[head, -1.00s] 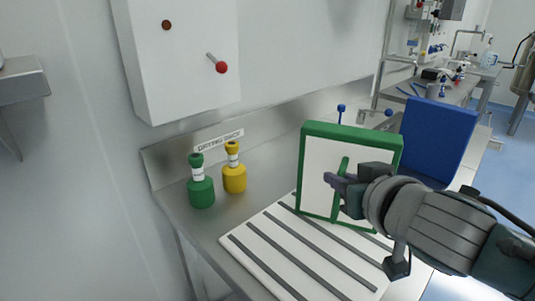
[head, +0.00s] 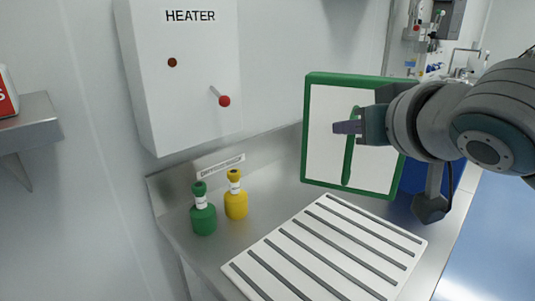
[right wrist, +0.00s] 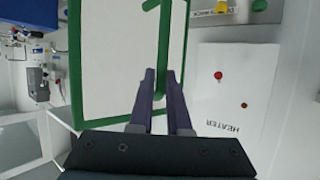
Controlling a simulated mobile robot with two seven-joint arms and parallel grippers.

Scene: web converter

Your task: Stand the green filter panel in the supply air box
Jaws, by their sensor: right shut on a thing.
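The green filter panel (head: 318,140), a white sheet in a green frame with a green bar handle, is upright in the air behind the slatted board. My right gripper (head: 347,127) is shut on its handle. In the right wrist view the panel (right wrist: 110,60) fills the upper left, and the fingers (right wrist: 166,75) reach its handle. No box that I can identify as the supply air box is in view. My left gripper is not in view.
A white slatted board (head: 325,250) lies on the steel bench, bare. A green bottle (head: 203,218) and a yellow bottle (head: 236,205) stand left of it. The white heater box (head: 185,75) hangs on the wall. A blue panel (head: 456,176) is partly hidden behind my arm.

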